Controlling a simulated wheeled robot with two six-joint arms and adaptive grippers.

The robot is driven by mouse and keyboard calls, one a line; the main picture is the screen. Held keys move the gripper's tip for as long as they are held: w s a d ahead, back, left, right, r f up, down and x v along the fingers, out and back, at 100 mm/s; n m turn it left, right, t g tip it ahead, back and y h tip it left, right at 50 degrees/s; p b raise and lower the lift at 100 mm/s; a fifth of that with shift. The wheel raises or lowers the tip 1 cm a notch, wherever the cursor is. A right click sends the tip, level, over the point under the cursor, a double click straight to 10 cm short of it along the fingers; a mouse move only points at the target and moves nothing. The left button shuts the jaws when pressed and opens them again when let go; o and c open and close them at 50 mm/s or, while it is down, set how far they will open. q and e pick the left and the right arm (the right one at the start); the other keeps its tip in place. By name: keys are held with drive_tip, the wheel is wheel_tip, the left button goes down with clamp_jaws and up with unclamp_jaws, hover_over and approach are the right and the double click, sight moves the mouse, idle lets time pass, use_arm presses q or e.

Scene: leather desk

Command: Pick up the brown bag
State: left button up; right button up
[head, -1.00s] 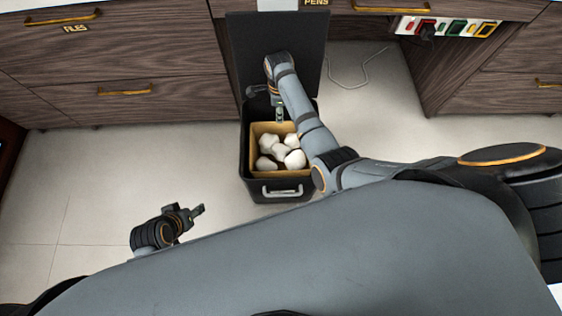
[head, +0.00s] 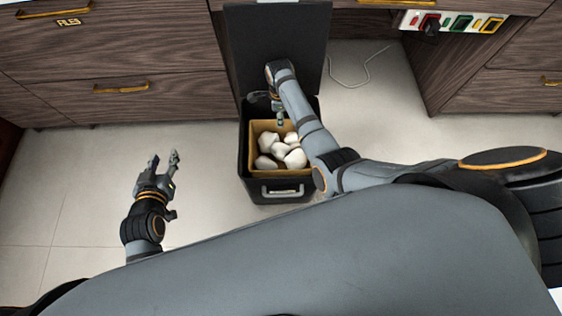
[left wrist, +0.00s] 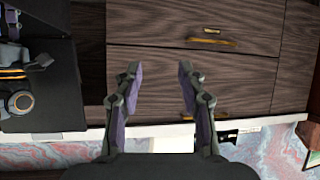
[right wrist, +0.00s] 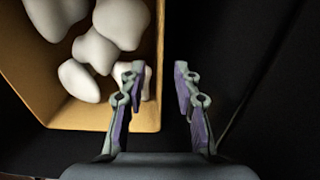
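The brown bag (head: 284,174) is a tan, open-topped box shape standing inside a black bin (head: 247,178). Several white lumpy balls (head: 268,142) lie in it. My right gripper (head: 280,119) is at the bag's far edge, partly hidden by its own arm in the head view. In the right wrist view this gripper (right wrist: 158,75) is open, and the bag's edge (right wrist: 155,110) shows between its fingers. I cannot tell whether they touch it. My left gripper (head: 163,160) is open and empty over the floor, left of the bin. It also shows in the left wrist view (left wrist: 158,78).
The bin's black lid (head: 312,55) stands raised behind it. Wooden drawers (head: 140,60) with brass handles rise at the back left. The floor left of the bin is clear.

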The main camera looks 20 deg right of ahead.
wheel_tip(320, 180, down, 2)
drive_tip(key=shift+f+b, duration=0.2)
drive_tip(key=shift+b, duration=0.5)
use_arm(q)
drive_tip(key=w+r+t, duration=0.2)
drive_tip(key=r+t, duration=0.1)
drive_tip(key=r, duration=0.4)
drive_tip(key=w+r+t, duration=0.2)
drive_tip(key=r+t, duration=0.1)
drive_tip(key=r, duration=0.3)
drive_tip(key=shift+w+a+r+t, duration=0.25)
drive_tip(key=shift+w+r+t, duration=0.05)
drive_tip(key=shift+w+r, duration=0.1)
use_arm(e)
clamp_jaws()
